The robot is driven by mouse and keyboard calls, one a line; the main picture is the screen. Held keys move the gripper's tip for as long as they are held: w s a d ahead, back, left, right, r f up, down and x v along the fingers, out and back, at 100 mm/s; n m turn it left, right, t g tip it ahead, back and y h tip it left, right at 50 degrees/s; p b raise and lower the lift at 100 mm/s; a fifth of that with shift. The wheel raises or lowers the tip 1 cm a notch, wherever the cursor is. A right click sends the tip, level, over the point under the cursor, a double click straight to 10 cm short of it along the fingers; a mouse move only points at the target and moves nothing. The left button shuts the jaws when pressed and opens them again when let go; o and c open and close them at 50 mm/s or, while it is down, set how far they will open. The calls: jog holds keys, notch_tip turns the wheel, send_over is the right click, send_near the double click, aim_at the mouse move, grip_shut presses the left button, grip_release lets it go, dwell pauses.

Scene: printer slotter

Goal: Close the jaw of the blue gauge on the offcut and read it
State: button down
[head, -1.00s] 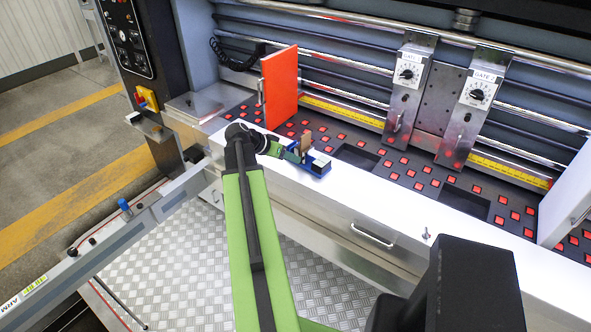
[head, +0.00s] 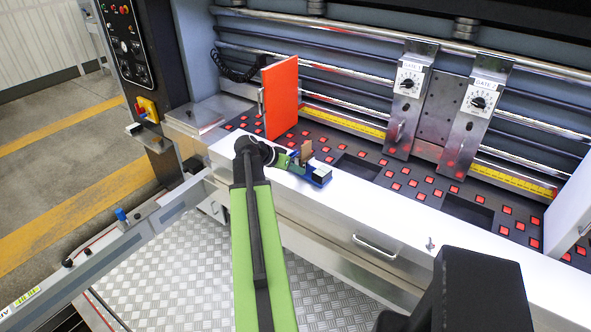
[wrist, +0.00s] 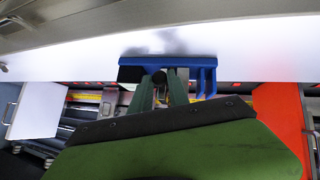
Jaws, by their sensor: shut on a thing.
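My gripper (head: 291,160) reaches the gauge from the left. Its green fingers (wrist: 160,88) are shut on a small dark part of the gauge in the wrist view. The gauge's reading cannot be made out.
A red upright panel (head: 281,97) stands behind the gauge. A black bed with red squares runs behind the white ledge (head: 400,215). Two dial units (head: 410,82) and (head: 478,103) hang farther right. A white panel (head: 574,205) stands at the far right.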

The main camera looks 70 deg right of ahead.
jog(key=shift+w+d, duration=0.35)
jog(key=shift+w, duration=0.4)
jog(key=c, duration=1.3)
grip_release()
jog(key=shift+o, duration=0.2)
jog(key=shift+a, duration=0.1)
jog(key=shift+w+a+r+p, duration=0.1)
jog(key=shift+a+r+p, duration=0.05)
jog(key=shift+r+p, duration=0.2)
jog(key=p+v, duration=1.1)
jog(key=v, duration=0.5)
jog(key=shift+a+r, duration=0.15)
jog(key=shift+a, duration=0.15)
jog(key=shift+w, duration=0.1)
